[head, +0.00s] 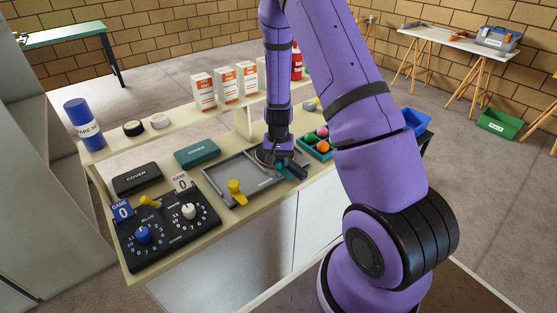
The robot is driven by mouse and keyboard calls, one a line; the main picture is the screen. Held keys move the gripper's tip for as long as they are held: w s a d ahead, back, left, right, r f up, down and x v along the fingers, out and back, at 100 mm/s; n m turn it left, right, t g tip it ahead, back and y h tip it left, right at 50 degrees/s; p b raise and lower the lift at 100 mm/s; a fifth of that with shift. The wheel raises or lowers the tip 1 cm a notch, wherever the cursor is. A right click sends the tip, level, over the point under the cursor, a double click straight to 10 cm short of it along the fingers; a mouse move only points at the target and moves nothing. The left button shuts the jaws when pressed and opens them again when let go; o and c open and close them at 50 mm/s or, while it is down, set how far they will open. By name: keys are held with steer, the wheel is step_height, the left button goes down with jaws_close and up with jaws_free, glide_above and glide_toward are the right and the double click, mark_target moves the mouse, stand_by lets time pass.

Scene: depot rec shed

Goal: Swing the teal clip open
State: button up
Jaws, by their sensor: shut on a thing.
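The teal clip (283,170) shows as a small teal piece at the right end of the grey metal frame (222,170) on the bench. My gripper (279,164) reaches down from above at that end and is shut on the teal clip. The dark fingers and wrist cover much of the clip, so its exact angle is hard to tell.
A black dial panel (170,242) and two covers, black (138,178) and green (197,152), lie left of the frame. A teal tray (318,153) of coloured balls sits close on the right. Orange-white boxes (225,84) stand on the raised back shelf.

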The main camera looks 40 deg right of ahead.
mark_target(278, 160)
steer(key=shift+m, duration=0.4)
steer(key=o, duration=0.9)
steer(key=shift+r, duration=0.1)
step_height(278, 160, up, 11)
steer(key=shift+f, duration=0.2)
steer(key=shift+r, duration=0.1)
stand_by(0.4)
